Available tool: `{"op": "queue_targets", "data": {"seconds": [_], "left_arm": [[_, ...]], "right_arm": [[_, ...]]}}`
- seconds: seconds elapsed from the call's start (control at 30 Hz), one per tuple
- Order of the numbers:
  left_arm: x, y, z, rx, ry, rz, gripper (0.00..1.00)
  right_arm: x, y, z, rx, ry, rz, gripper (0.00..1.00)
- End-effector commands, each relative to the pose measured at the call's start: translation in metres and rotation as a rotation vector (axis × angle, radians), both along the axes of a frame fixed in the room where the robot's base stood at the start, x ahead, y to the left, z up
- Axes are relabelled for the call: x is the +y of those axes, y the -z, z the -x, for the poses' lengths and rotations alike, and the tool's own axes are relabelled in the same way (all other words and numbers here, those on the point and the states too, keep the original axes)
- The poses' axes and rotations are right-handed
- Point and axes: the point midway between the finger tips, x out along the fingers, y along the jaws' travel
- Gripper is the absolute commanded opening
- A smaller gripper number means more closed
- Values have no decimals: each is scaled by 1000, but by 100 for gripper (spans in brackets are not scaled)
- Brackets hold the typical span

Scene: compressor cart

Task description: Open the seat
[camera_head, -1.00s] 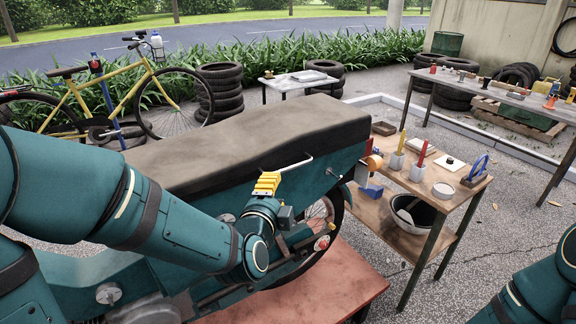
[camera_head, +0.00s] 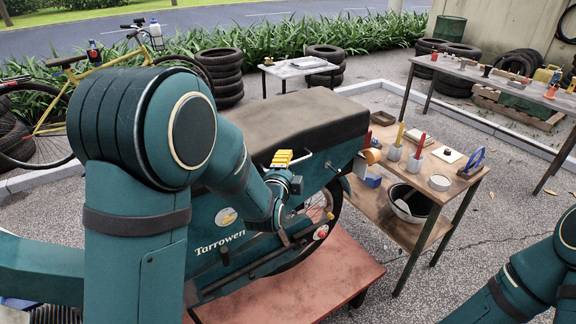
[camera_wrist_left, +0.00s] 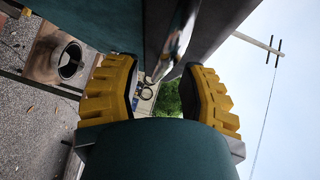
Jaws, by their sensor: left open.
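The seat (camera_head: 300,120) is a long dark grey cushion on top of a teal motorcycle (camera_head: 240,235). It looks lowered onto the body; my left arm hides its left end. A thin metal bar (camera_head: 303,158) sticks out at the seat's near side. My left gripper (camera_head: 283,158), with yellow fingers, is at this bar, close against the seat's side. In the left wrist view the gripper (camera_wrist_left: 165,92) is open, and the shiny bar (camera_wrist_left: 178,42) shows between or just beyond its fingers; I cannot tell which. My right gripper is out of view; only my right arm shows at lower right.
The motorcycle stands over a red platform (camera_head: 345,277). A wooden side table (camera_head: 428,200) with tools and a bowl (camera_head: 410,203) stands close on the right. A workbench (camera_head: 500,82), a small white table (camera_head: 300,68), tyres (camera_head: 222,75) and a yellow bicycle (camera_head: 75,85) are farther back.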

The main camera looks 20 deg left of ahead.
Motion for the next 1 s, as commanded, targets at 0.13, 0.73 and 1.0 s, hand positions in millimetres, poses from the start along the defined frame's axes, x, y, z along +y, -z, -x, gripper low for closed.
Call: {"op": "queue_targets", "data": {"seconds": [0.13, 0.73, 1.0], "left_arm": [[1, 2, -13, 1, 0, -1, 41], [1, 2, -17, 1, 0, 0, 0], [1, 2, -17, 0, 0, 0, 0]], "right_arm": [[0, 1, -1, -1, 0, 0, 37], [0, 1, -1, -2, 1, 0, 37], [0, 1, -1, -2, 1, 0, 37]]}}
